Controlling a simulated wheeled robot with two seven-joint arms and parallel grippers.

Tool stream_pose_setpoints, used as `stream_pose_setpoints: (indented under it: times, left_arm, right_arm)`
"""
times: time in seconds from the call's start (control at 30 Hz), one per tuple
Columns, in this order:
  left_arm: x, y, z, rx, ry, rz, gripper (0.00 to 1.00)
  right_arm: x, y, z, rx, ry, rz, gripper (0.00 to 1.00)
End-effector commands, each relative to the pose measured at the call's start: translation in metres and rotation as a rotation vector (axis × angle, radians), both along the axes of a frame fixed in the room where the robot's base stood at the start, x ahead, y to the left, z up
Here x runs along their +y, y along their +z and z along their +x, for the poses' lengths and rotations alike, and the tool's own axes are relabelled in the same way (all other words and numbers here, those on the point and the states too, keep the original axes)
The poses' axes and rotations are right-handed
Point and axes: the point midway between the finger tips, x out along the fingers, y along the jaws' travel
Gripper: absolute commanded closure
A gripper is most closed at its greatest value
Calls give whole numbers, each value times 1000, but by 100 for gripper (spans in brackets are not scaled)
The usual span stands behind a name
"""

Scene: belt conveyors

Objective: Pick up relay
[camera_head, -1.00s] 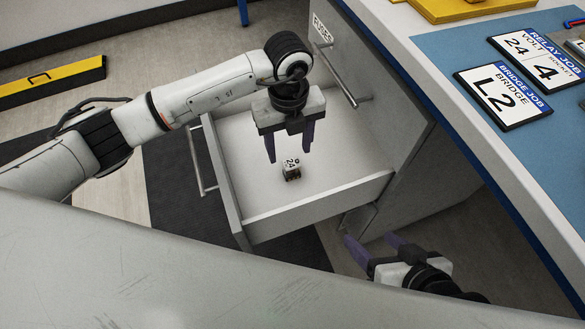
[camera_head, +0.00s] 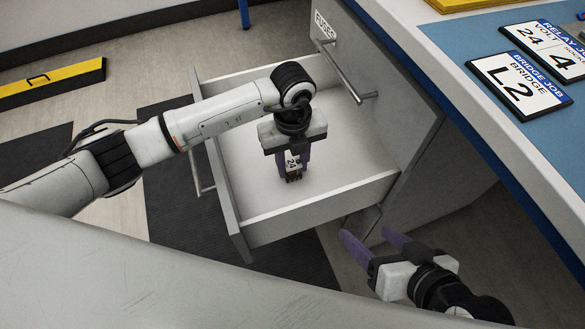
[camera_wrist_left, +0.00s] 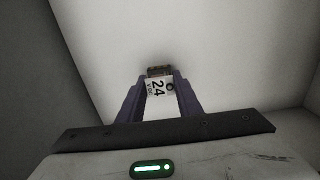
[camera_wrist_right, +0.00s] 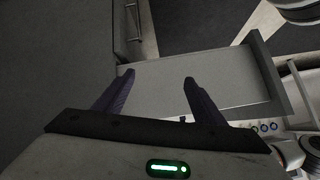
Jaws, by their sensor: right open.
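The relay (camera_head: 292,164) is a small white block marked 24 with a dark pinned end, inside the open drawer (camera_head: 253,217). My left gripper (camera_head: 292,170) reaches down into the drawer with its purple fingers on both sides of the relay. In the left wrist view the relay (camera_wrist_left: 158,87) fills the gap between the fingertips (camera_wrist_left: 160,80), which look closed against its sides. Whether it is clear of the drawer floor cannot be told. My right gripper (camera_head: 368,242) is open and empty, outside the drawer near its front right corner; its spread fingers (camera_wrist_right: 158,75) show in the right wrist view.
The drawer walls surround my left gripper. The cabinet with a bar handle (camera_head: 345,75) stands to the right. The blue-topped table (camera_head: 465,45) holds job cards, including L2 (camera_head: 517,90). A yellow-black bar (camera_head: 50,80) lies on the floor at left.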

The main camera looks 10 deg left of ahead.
Motion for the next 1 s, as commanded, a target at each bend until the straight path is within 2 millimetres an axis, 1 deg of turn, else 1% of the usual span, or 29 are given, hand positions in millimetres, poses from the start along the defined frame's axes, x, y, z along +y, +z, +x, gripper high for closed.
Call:
stream_pose_setpoints:
  times: [0.03,0.1,0.13,0.33,0.4,0.47,0.57,0.73,0.8,0.9,1.0]
  left_arm:
    - [0,0,0,0,0,0,77]
    - [0,0,0,0,0,0,89]
    - [0,0,0,0,0,0,92]
    - [0,1,0,-1,0,-1,92]
    - [0,5,0,-1,0,0,92]
    - [0,13,1,-2,-1,-1,92]
    - [0,32,1,-3,-1,-1,92]
    - [0,68,1,-5,-1,-2,92]
    - [0,79,1,-3,0,-1,92]
    - [0,92,1,-3,0,-1,92]
    - [0,99,0,-1,0,1,92]
  right_arm:
    - [0,-1,0,1,0,0,36]
    - [0,-1,-1,2,0,-1,36]
    - [0,-1,-1,2,0,0,36]
    - [0,-2,-1,5,0,-1,36]
    - [0,0,-2,6,0,-2,36]
    - [-1,2,-2,7,0,-8,36]
    - [-4,3,-3,18,1,-27,36]
    - [-13,-11,-8,63,1,-80,36]
    - [-16,-11,-7,60,-8,-88,36]
    - [-20,-12,-9,50,-32,-84,36]
    - [-21,-12,-10,45,-41,-80,36]
